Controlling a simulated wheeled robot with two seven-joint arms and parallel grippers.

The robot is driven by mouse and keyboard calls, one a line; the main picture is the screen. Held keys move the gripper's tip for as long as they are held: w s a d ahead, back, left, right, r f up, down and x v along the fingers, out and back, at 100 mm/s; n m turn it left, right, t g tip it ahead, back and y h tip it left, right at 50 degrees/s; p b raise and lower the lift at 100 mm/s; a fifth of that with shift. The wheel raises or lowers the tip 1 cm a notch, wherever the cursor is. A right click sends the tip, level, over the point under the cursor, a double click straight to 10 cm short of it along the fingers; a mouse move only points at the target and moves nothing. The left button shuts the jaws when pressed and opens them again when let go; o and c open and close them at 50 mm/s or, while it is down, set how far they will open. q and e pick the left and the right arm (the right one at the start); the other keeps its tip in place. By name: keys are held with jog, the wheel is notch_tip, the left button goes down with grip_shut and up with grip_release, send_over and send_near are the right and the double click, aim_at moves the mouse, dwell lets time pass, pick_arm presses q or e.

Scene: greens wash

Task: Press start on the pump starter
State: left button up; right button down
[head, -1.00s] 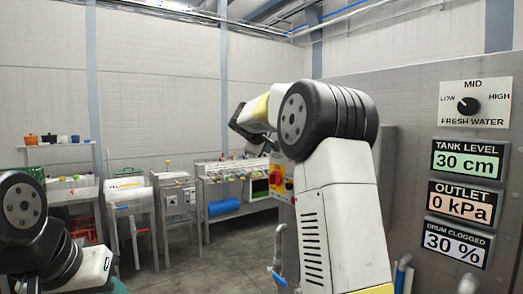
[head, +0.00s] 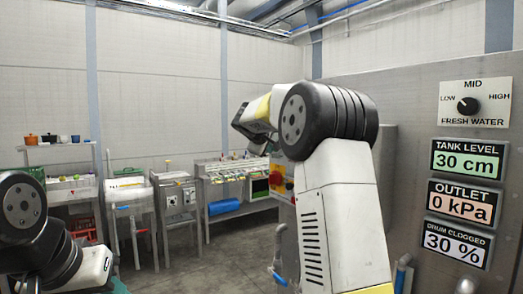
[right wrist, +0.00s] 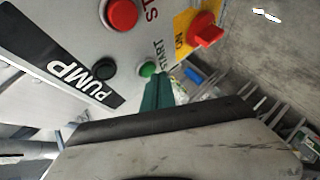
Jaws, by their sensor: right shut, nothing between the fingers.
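The pump starter (right wrist: 75,35) is a pale panel lettered PUMP, seen close in the right wrist view. Its green START button (right wrist: 148,69) is beside a black knob (right wrist: 104,68). A red stop button (right wrist: 121,14) sits above, and a red rotary switch (right wrist: 207,35) on a yellow plate is to the right. My right gripper (right wrist: 156,84) is shut and empty, its teal fingertips just by the START button; contact cannot be told. In the head view my right arm partly hides the starter (head: 279,180). Only a teal bit shows at my left arm's end, low left.
A grey panel at right carries a fresh water dial (head: 468,105) and displays for tank level (head: 467,160), outlet (head: 464,201) and drum clogging. Shelves (head: 70,190) and benches (head: 235,168) line the back wall. The floor (head: 205,255) between is clear.

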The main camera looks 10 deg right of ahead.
jog(key=shift+w+d, duration=0.15)
jog(key=shift+d, duration=0.35)
dwell(0.9)
jog(key=shift+a, duration=0.1)
jog(key=shift+s+a, duration=0.3)
jog(key=shift+a, duration=0.4)
jog(key=shift+a, duration=0.1)
jog(key=a, duration=0.1)
jog(key=s+a, duration=0.1)
jog(key=a, duration=0.2)
jog(key=shift+s+a, duration=0.3)
jog(key=shift+s, duration=0.05)
